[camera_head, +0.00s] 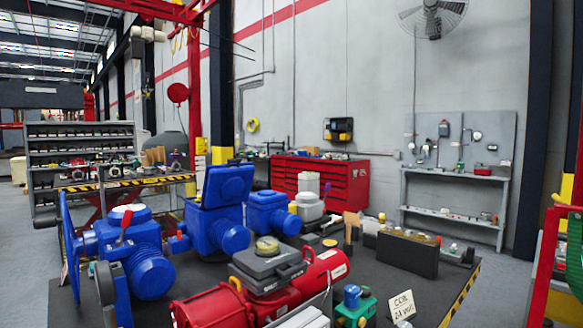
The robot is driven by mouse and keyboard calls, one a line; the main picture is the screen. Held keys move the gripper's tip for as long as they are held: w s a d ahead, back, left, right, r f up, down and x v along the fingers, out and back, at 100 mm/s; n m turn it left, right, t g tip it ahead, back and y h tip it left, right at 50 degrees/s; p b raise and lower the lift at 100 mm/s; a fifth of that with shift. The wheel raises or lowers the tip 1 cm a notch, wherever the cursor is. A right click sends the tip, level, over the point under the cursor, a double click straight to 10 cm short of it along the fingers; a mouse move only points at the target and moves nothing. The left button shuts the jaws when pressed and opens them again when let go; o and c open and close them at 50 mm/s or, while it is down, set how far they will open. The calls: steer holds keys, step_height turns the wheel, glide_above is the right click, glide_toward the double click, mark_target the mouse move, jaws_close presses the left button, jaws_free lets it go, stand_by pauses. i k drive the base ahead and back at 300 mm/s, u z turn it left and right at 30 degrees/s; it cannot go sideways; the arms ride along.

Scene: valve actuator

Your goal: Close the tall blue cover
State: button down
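The tall blue cover (229,185) stands raised on a blue valve actuator (205,227) near the middle of the black bench. My gripper does not show in the head camera view. Whether it is near the cover cannot be told.
Another blue actuator (122,255) stands at front left and a smaller one (270,212) just right of the raised cover. A grey and red unit (268,268) stands in front. A black block (408,253) is at right.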

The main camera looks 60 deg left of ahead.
mark_target(231, 183)
steer(key=z, duration=0.1)
steer(key=i, duration=0.85)
steer(key=u, duration=3)
steer(key=i, duration=1.05)
steer(key=z, duration=0.15)
steer(key=k, duration=0.85)
steer(key=u, duration=0.2)
